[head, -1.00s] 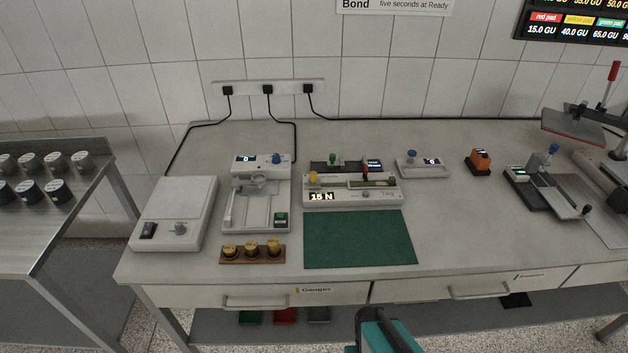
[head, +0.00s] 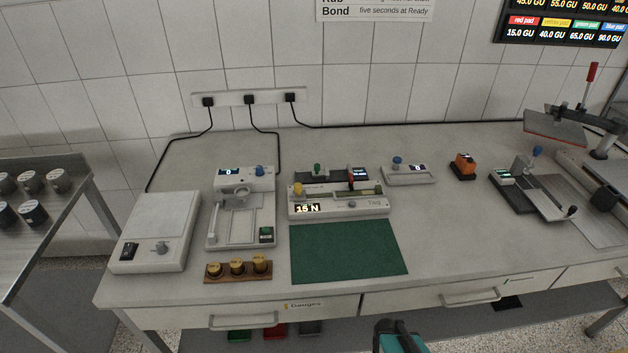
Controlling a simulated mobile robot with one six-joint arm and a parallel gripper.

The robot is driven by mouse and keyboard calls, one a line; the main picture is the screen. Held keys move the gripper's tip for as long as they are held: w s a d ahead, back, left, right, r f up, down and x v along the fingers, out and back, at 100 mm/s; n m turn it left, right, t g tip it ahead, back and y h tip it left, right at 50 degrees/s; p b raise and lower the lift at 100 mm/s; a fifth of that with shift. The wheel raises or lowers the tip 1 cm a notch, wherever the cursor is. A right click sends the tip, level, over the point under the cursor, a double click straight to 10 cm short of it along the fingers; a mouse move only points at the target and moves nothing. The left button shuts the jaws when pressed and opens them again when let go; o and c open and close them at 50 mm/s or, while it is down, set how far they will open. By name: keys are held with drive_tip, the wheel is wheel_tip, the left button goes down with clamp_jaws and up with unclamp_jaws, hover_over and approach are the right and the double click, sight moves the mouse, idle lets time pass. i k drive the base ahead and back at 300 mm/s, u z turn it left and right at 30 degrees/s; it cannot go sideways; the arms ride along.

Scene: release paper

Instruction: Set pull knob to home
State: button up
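The tester marked Tag (head: 340,207) stands behind the green mat, its display reading 15 N. A yellow knob (head: 297,189) is at its left end, and a red upright piece (head: 351,179) stands on its track toward the right. A green knob (head: 318,169) is on the dark unit just behind. No label shows which of these is the pull knob. My gripper (head: 394,328) is at the bottom edge, dark above a teal arm part, well in front of the bench and apart from the tester. Its fingers cannot be made out.
The green mat (head: 348,250) lies bare before the tester. Right are a small blue-knobbed unit (head: 408,172), an orange item (head: 464,166) and a press (head: 560,127).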

sight(300, 194)
drive_tip(key=z, duration=0.25)
drive_tip(key=k, duration=1.8)
drive_tip(key=u, duration=0.55)
drive_tip(key=i, duration=1)
